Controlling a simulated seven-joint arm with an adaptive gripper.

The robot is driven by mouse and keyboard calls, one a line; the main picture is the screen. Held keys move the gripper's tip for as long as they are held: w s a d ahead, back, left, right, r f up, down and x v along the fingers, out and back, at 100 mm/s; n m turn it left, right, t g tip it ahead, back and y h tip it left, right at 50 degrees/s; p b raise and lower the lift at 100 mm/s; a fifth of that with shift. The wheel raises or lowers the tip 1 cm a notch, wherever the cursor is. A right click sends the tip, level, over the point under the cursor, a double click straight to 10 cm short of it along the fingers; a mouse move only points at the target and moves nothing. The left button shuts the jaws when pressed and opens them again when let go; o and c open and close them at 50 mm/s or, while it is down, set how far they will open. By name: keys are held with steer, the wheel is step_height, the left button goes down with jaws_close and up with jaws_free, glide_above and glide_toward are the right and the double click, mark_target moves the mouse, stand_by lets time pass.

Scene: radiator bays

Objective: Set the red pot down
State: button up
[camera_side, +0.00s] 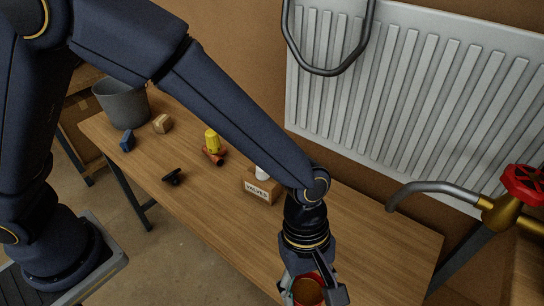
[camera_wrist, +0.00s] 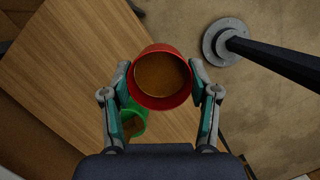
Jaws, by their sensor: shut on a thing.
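The red pot (camera_wrist: 160,101) is round with a brown inside, and its open mouth faces the wrist camera. My gripper (camera_wrist: 160,80) is shut on it, with one finger on each side of its wall. In the side view the pot (camera_side: 307,291) shows between the fingers of my gripper (camera_side: 311,283) at the bottom edge of the picture, partly cut off. In the wrist view the wooden table (camera_wrist: 75,60) lies below. I cannot tell how far the pot is above it.
A green pot (camera_wrist: 133,119) stands close behind the red pot. A VALVES box (camera_side: 262,187), a yellow-topped object (camera_side: 212,141), a black part (camera_side: 172,177), a blue block (camera_side: 127,141) and a grey bucket (camera_side: 122,103) stand further left. A radiator (camera_side: 400,90) and a red-handled valve (camera_side: 522,184) are at right.

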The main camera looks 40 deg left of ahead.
steer(key=w+d+f, duration=0.7)
steer(key=f, duration=0.1)
steer(key=shift+w+d+f, duration=0.15)
steer(key=shift+w+d, duration=0.25)
steer(key=shift+w+d+f, duration=0.15)
steer(key=shift+f, duration=1.55)
steer(key=shift+f, duration=0.1)
steer(key=o, duration=1.5)
steer(key=shift+f, duration=0.1)
steer(key=v, duration=1.2)
